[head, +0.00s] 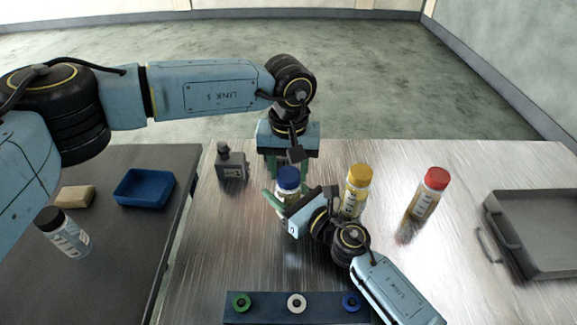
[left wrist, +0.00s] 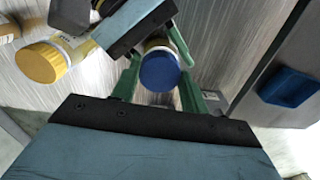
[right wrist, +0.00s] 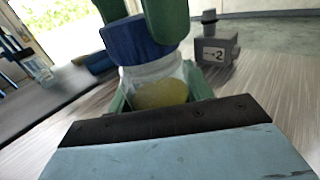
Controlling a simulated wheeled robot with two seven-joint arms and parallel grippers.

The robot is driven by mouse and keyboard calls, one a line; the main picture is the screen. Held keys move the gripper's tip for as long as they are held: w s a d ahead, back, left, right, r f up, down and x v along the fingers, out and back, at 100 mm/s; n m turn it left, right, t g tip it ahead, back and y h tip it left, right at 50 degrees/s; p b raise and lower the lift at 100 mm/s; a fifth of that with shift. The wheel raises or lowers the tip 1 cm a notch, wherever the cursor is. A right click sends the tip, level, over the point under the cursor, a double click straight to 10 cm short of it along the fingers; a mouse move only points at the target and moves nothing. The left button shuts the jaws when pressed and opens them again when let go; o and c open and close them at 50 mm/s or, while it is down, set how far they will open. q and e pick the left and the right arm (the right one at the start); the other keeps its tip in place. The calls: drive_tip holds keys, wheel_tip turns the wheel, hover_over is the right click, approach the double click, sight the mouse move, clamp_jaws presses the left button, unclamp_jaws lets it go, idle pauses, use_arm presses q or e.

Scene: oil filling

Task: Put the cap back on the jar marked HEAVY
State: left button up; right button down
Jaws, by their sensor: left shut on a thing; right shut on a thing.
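A clear jar (right wrist: 158,92) with yellow liquid stands on the metal table. A blue cap (head: 288,178) is at its mouth; the cap also shows in the left wrist view (left wrist: 160,71) and the right wrist view (right wrist: 138,40). My left gripper (left wrist: 160,82) is shut on the cap from above, with its green fingers on either side. My right gripper (head: 285,203) is shut around the jar's body from the front. In the right wrist view the cap meets the jar's top; I cannot tell whether it is fully seated. I cannot read the jar's label.
A yellow-capped jar (head: 356,190) stands close right of my right gripper, and a red-capped jar (head: 429,193) farther right. A grey tray (head: 487,201) is at far right. A dark rack (head: 262,308) with several coloured rings is in front.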

use_arm(q)
drive_tip(key=m, duration=0.9)
drive_tip(key=o, duration=0.9)
drive_tip(key=shift+o, duration=0.2)
drive_tip(key=shift+r, duration=2.3)
drive_tip(key=shift+c, duration=0.4)
